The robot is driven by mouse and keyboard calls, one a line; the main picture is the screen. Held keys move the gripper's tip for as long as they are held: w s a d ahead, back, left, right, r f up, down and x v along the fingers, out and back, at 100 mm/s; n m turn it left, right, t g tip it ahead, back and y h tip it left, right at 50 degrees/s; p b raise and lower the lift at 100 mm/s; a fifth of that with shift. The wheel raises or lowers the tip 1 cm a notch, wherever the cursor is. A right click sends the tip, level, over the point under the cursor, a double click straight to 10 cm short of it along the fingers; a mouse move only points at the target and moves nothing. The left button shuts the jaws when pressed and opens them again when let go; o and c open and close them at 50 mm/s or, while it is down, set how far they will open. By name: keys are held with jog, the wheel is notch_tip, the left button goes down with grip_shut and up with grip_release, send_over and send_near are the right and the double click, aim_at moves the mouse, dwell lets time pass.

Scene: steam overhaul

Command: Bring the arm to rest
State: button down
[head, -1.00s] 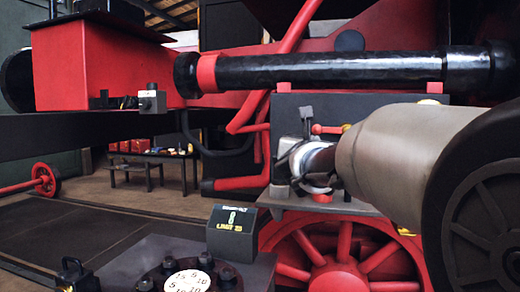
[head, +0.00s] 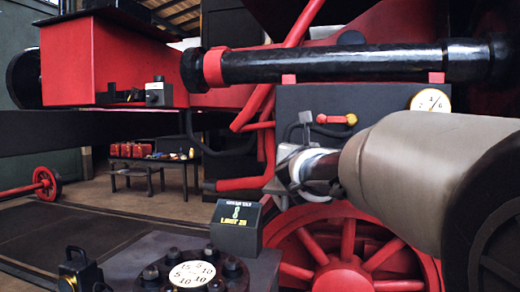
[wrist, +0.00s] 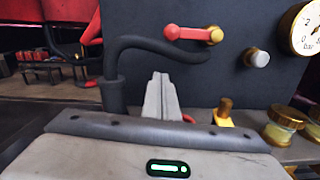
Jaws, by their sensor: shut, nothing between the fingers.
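My gripper (head: 305,118) is in front of the dark panel (head: 385,100) at the right of the head view. In the wrist view the two grey fingers of my gripper (wrist: 160,95) stand close together, with nothing between them. They point toward the panel (wrist: 240,85), below a red lever (wrist: 190,33) with a yellow end. The gap between fingertips and panel cannot be told. My thick arm hides part of the panel and wheel in the head view.
A dark hose (wrist: 112,90) curves close to the left of my fingers. A pressure gauge (head: 430,101) and brass knobs (wrist: 285,120) are to the right. A red spoked wheel (head: 345,250) is below. A display (head: 237,222) and bolted flange (head: 190,272) stand front left.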

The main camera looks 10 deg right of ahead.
jog(key=v, duration=0.7)
jog(key=s+a+f+n+g+y, duration=0.2)
jog(key=s+a+f+n+y, duration=0.25)
jog(key=n, duration=0.75)
jog(key=s+a+f+n+g+y, duration=0.1)
jog(key=s+a+f+n+y, duration=0.4)
jog(key=n, duration=0.7)
jog(key=s+d+f+n+g+h, duration=0.25)
jog(key=s+f+n+g, duration=0.55)
jog(key=s+f+n, duration=0.9)
notch_tip(320, 180, up, 27)
jog(key=s+d+p, duration=0.1)
jog(key=p, duration=2.7)
jog(key=shift+f+n+g, duration=0.15)
jog(key=shift+n+g, duration=0.15)
jog(key=shift+n, duration=0.1)
jog(key=shift+s+d, duration=0.15)
jog(key=shift+d, duration=0.1)
